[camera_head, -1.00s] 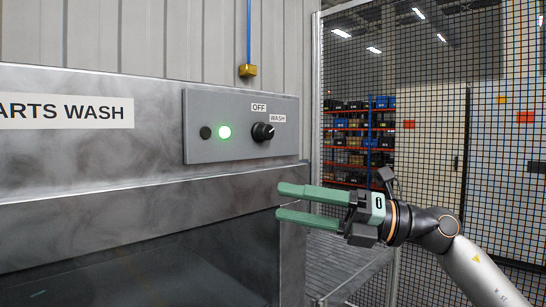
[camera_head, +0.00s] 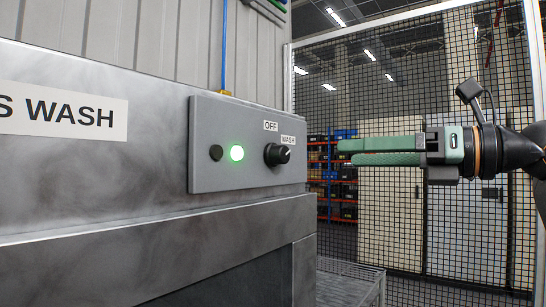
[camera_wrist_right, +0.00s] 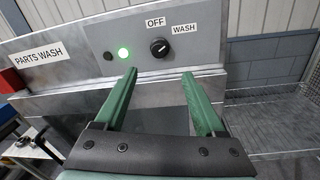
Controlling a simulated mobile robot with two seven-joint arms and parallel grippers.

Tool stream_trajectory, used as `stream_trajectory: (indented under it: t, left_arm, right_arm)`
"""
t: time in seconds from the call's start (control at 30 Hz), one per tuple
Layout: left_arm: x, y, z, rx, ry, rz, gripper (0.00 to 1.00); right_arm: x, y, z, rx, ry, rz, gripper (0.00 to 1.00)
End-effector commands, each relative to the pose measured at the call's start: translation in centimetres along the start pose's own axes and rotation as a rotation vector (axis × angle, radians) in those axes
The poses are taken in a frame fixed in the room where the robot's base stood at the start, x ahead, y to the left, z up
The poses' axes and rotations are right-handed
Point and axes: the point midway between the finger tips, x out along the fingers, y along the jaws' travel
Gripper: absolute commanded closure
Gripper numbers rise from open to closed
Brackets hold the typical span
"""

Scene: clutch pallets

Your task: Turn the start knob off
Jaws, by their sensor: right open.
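The start knob (camera_head: 277,154) is a black round knob on the grey control panel (camera_head: 235,180) of the parts washer. OFF and WASH labels stand above it, and its white mark appears to point toward WASH. A green lamp (camera_head: 237,153) is lit left of the knob. In the right wrist view the knob (camera_wrist_right: 159,47) lies beyond and between my fingertips. My right gripper (camera_head: 340,152) is to the right of the panel in the head view, apart from the knob. Its green fingers (camera_wrist_right: 158,72) are open with nothing between them. My left gripper is not in view.
The steel washer housing (camera_head: 100,190) fills the left side. A mesh fence (camera_head: 400,100) stands behind my right arm, with shelves of bins (camera_head: 330,175) beyond. The space between my right gripper and the panel looks clear.

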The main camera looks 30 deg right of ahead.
Motion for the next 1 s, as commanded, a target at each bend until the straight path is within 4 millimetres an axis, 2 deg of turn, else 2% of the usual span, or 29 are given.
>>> stream_trajectory:
  t: [0.17, 0.4, 0.6, 0.8, 1.0]
  left_arm:
    - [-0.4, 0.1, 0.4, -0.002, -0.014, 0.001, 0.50]
    - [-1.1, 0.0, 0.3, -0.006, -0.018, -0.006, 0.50]
    - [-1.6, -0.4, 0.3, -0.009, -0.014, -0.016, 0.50]
    - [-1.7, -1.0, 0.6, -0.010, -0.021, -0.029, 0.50]
    - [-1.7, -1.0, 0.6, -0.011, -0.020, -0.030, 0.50]
  right_arm:
    - [2.1, 0.2, 0.1, 0.001, 0.003, 0.005, 0.28]
    - [7.1, 0.2, 0.1, 0.001, 0.004, 0.006, 0.28]
    - [10.5, 0.2, 0.1, 0.001, 0.002, 0.004, 0.28]
    - [12.2, 0.1, 0.0, 0.001, 0.001, 0.003, 0.28]
    - [12.4, 0.1, 0.0, 0.000, 0.000, 0.003, 0.28]
